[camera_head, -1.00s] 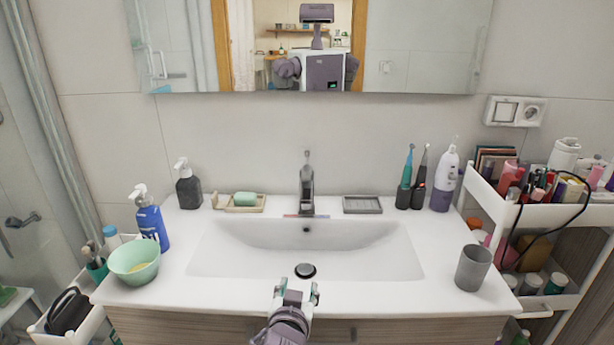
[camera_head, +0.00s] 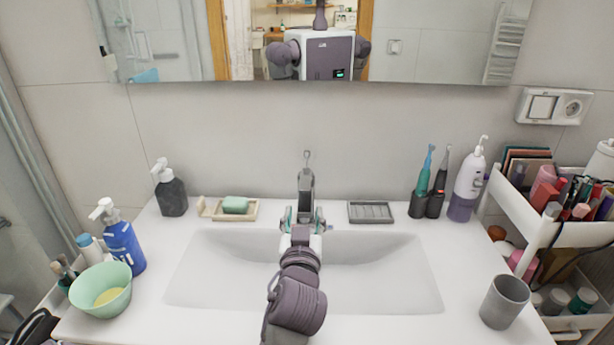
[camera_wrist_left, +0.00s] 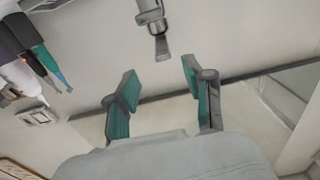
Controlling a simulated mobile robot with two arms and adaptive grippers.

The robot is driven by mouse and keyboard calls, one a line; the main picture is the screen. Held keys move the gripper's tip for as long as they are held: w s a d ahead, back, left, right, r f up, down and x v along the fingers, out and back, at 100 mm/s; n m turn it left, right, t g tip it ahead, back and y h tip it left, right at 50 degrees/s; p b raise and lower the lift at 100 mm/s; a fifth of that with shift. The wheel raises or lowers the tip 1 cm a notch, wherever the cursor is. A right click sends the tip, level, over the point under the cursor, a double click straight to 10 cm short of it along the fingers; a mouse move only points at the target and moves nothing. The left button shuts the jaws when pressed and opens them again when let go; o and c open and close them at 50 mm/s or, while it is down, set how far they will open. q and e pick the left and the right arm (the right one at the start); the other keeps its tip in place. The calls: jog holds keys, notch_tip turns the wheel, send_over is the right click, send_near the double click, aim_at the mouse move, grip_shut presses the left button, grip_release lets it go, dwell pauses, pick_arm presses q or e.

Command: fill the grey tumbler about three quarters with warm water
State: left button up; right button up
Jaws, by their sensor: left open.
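The grey tumbler (camera_head: 504,302) stands upright on the right side of the washbasin counter, apart from my gripper. I cannot make out any water in it. The tap (camera_head: 306,188) rises behind the basin, with a thin lever on top. No running water is visible. My left gripper (camera_head: 303,218) is open and empty, right in front of the tap, its fingers on either side of the tap's lower part in the head view. In the left wrist view the tap (camera_wrist_left: 151,14) is beyond the open fingers (camera_wrist_left: 160,85), apart from them. My right gripper is not in view.
The basin (camera_head: 400,270) lies under my left arm. A soap dish (camera_head: 248,213), a dark dispenser (camera_head: 171,192), a blue bottle (camera_head: 124,246) and a green bowl (camera_head: 101,290) stand left. A grey tray (camera_head: 370,212), toothbrushes (camera_head: 424,184) and a white-purple bottle (camera_head: 468,184) stand right.

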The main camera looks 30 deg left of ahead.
aim_at(305, 191)
pick_arm(q)
jog(key=x, duration=0.1)
jog(key=p+x, duration=0.1)
jog(key=x, duration=0.1)
jog(key=r+x, duration=0.1)
jog(key=x, duration=0.1)
jog(key=shift+w+a+p, duration=0.15)
jog(key=shift+p, duration=0.15)
jog(key=x, duration=0.4)
jog(key=p+x, duration=0.1)
jog(key=x, duration=0.1)
jog(key=shift+a+f, duration=0.15)
jog(key=shift+f, duration=0.15)
jog(key=shift+w+a, duration=0.1)
jog(key=shift+w, duration=0.35)
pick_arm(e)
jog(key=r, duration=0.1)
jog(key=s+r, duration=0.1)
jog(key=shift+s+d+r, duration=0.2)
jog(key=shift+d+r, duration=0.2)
pick_arm(q)
jog(key=shift+a, duration=0.1)
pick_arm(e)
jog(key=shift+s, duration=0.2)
